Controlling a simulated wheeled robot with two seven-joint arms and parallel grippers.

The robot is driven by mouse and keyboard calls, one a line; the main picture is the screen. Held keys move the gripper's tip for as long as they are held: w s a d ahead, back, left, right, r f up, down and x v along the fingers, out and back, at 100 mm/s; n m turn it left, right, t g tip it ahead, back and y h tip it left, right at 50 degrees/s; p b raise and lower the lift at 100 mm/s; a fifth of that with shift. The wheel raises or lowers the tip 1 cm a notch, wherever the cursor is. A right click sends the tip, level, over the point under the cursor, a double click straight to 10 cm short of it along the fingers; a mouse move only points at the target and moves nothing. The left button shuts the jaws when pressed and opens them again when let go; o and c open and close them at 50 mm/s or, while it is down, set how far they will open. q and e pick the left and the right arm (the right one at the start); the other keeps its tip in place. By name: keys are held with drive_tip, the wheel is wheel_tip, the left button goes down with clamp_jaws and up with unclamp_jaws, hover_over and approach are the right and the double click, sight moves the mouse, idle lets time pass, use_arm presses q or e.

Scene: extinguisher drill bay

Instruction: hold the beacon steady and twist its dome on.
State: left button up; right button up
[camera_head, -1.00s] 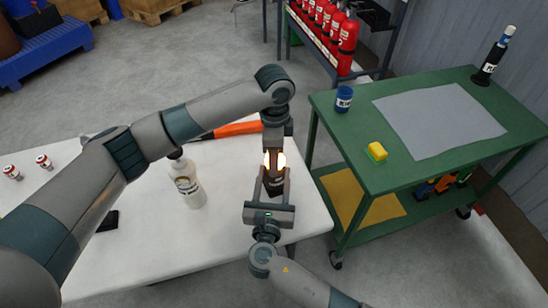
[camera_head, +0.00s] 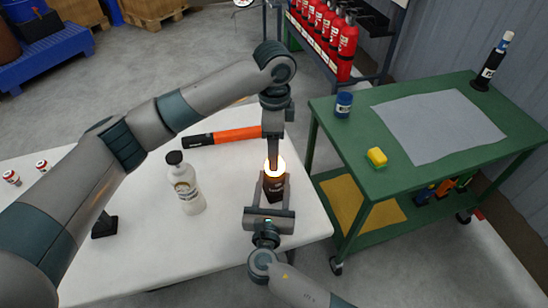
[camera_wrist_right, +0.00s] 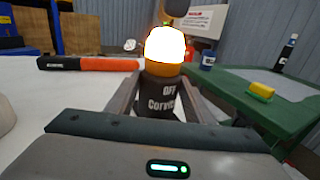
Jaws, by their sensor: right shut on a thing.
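The beacon (camera_head: 274,190) stands upright at the right end of the white table, its dark body between the fingers of my right gripper (camera_head: 275,183), which is shut on it. Its body also shows in the right wrist view (camera_wrist_right: 158,98), with a label reading "OFF". The dome (camera_wrist_right: 165,46) sits on top of the body, glowing brightly over an orange lower band; it also shows in the head view (camera_head: 281,164). My left gripper (camera_head: 274,160) points down over the dome, seen edge-on. In the right wrist view its dark tip is just above the dome. Its finger gap is hidden.
A green cart (camera_head: 400,180) with a yellow block (camera_head: 376,157) and blue cup (camera_head: 343,104) stands at right.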

use_arm(q)
drive_tip(key=shift+r, duration=2.8)
use_arm(e)
drive_tip(key=o, duration=1.5)
drive_tip(key=shift+c, duration=0.2)
drive_tip(key=shift+s, duration=0.1)
drive_tip(key=s, duration=0.7)
drive_tip(key=s+a, duration=0.1)
drive_tip(key=s, duration=0.3)
drive_tip(key=shift+s+a, duration=0.1)
drive_tip(key=shift+s, duration=0.25)
